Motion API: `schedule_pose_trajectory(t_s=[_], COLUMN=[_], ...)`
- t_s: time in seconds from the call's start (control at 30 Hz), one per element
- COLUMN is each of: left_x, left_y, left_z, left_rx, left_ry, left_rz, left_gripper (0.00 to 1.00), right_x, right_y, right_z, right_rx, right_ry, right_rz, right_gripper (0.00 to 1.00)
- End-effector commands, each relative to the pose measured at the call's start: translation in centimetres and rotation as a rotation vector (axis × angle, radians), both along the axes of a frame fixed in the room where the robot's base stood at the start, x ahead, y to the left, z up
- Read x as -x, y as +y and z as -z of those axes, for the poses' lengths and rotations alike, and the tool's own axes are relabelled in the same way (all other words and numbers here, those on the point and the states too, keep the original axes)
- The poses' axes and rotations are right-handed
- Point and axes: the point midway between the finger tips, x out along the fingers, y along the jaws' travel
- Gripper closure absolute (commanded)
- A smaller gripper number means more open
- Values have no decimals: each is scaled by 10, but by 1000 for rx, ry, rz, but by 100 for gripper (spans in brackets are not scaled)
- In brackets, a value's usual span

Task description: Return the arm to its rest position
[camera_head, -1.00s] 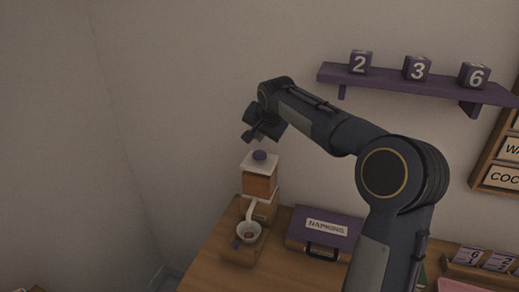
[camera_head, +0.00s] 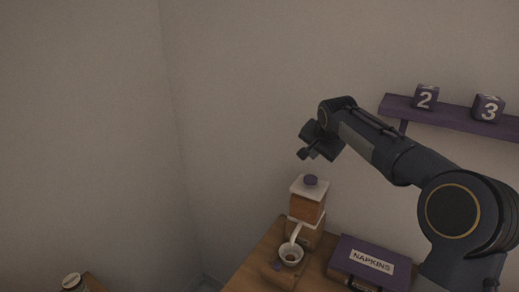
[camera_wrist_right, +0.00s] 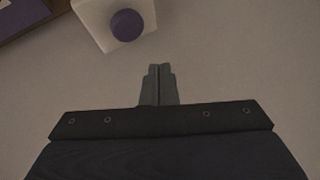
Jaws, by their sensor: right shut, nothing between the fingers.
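My right arm (camera_head: 395,150) reaches in from the right in the head view. Its gripper (camera_head: 306,153) hangs above the coffee grinder, apart from it. In the right wrist view the two fingers (camera_wrist_right: 158,84) are pressed together with nothing between them. The grinder (camera_head: 307,206) has a wooden body, a white top and a purple knob; its white top also shows in the wrist view (camera_wrist_right: 92,15). A small white cup (camera_head: 291,254) with brown contents sits under the grinder's spout. My left gripper is not in view.
A purple napkin box (camera_head: 372,262) stands right of the grinder on the wooden counter (camera_head: 248,275). A purple shelf (camera_head: 450,116) with numbered cubes is on the wall at right. A lidded jar (camera_head: 72,282) shows at the lower left. The space left of the gripper is clear.

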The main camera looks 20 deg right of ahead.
Motion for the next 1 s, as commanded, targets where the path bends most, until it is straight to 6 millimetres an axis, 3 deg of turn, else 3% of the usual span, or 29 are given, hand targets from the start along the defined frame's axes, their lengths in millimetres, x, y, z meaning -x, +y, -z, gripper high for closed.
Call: schedule_pose_trajectory(t_s=[0.17, 0.27, 0.47, 0.6, 0.7, 0.83, 1.0], left_x=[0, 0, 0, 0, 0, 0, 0], left_y=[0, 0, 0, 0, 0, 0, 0], left_z=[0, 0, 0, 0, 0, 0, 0], left_rx=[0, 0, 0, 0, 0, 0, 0], left_ry=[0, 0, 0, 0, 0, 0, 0], left_rz=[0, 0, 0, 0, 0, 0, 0], left_gripper=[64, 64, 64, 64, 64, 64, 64], right_x=[14, 50, 173, 260, 309, 350, 370], right_y=[5, 18, 65, 103, 128, 153, 166], right_z=[-3, -7, 12, 49, 78, 109, 126], right_rx=[6, 19, 47, 50, 46, 41, 39], right_ry=[7, 25, 72, 80, 72, 56, 45], right_rz=[-32, -114, -388, -580, -693, -796, -853], right_gripper=[100, 100, 100, 100, 100, 100, 100])
